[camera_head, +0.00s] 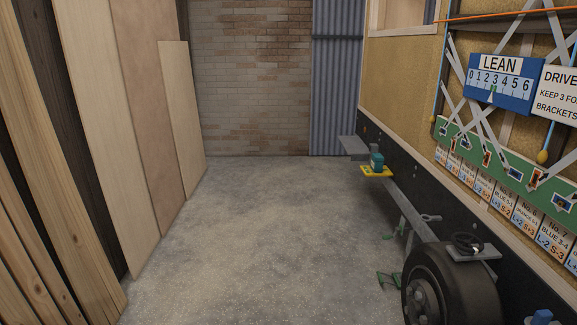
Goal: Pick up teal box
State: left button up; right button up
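A small teal box (376,162) with a darker top sits on a yellow plate (377,172). The plate sticks out from the dark lower side of the trailer on the right, ahead of me. The box is upright and small in the head view, so its details are hard to make out. Neither of my grippers is in view.
A trailer wheel (445,285) stands at the lower right, with a grey fender plate (473,252) holding a dark coil. A green piece (389,279) lies near the wheel. Tall boards (105,120) lean on the left. The concrete floor (260,230) between is clear up to the brick wall.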

aim_at(377, 159)
jog(key=i+z, duration=0.15)
jog(key=i, duration=0.55)
jog(key=i+z, duration=0.15)
jog(key=i, duration=0.6)
jog(key=i+j+z, duration=0.15)
jog(key=i, duration=0.55)
